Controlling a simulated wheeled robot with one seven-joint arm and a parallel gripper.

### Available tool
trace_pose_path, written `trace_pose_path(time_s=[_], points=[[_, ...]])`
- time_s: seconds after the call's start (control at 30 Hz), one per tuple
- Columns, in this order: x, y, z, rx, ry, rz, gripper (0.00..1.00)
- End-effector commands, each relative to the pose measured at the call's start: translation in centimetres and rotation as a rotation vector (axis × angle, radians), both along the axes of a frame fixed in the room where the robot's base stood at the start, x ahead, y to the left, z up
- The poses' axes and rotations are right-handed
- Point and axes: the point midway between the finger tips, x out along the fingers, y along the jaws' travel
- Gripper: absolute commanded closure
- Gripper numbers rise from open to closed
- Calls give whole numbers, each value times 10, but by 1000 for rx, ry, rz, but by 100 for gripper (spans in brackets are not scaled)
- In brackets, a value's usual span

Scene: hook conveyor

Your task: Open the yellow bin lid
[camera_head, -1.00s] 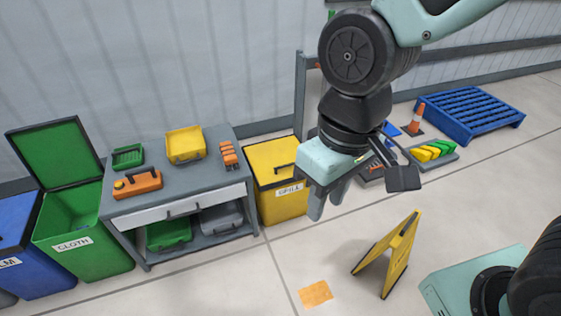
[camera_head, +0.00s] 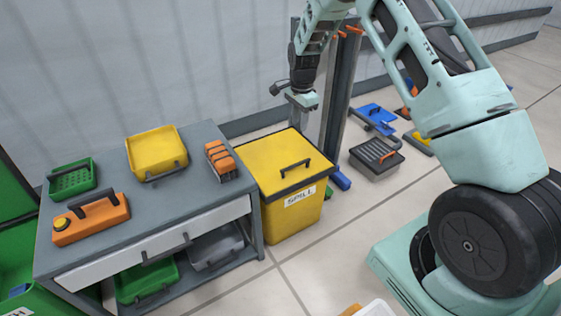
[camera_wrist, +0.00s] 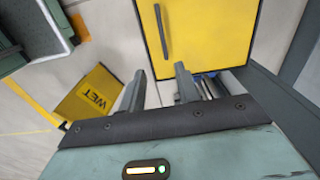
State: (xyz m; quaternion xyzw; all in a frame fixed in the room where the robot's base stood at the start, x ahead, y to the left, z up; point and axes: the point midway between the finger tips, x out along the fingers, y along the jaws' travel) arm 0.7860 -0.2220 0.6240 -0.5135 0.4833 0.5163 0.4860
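The yellow bin (camera_head: 290,216) stands on the floor right of the workbench, with a white SPILL label on its front. Its yellow lid (camera_head: 270,158) is shut, lying flat on the bin. A black handle (camera_head: 295,166) sits on the lid near its front edge. In the wrist view the lid (camera_wrist: 215,30) and the handle (camera_wrist: 163,32) show ahead of the fingers. My gripper (camera_head: 303,101) is raised above the back right part of the bin, apart from the lid. In the wrist view its two fingers (camera_wrist: 160,86) are spread with nothing between them.
The grey workbench (camera_head: 198,190) with trays and an orange toolbox (camera_head: 90,218) adjoins the bin's left side. A rack post (camera_head: 338,85) stands behind it to the right. A WET floor sign (camera_wrist: 92,95) shows in the wrist view. The floor before the bin is clear.

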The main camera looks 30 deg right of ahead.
Motion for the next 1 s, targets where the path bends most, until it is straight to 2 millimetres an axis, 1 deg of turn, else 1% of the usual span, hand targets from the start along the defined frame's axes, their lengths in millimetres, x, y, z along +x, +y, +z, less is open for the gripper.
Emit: trace_pose_path(time_s=[0.03, 0.1, 0.17, 0.27, 0.8, 0.9, 1.0], points=[[1, -6, -8, -4, 1, -19, 67], [2, -9, -12, -6, 2, -31, 67], [2, -9, -17, -6, 2, -32, 67], [1, -8, -32, -5, 4, -31, 67], [1, -7, -143, -5, 3, -27, 67], [1, -7, -158, -5, 2, -26, 67], [2, -7, -170, -5, 1, -27, 67]])
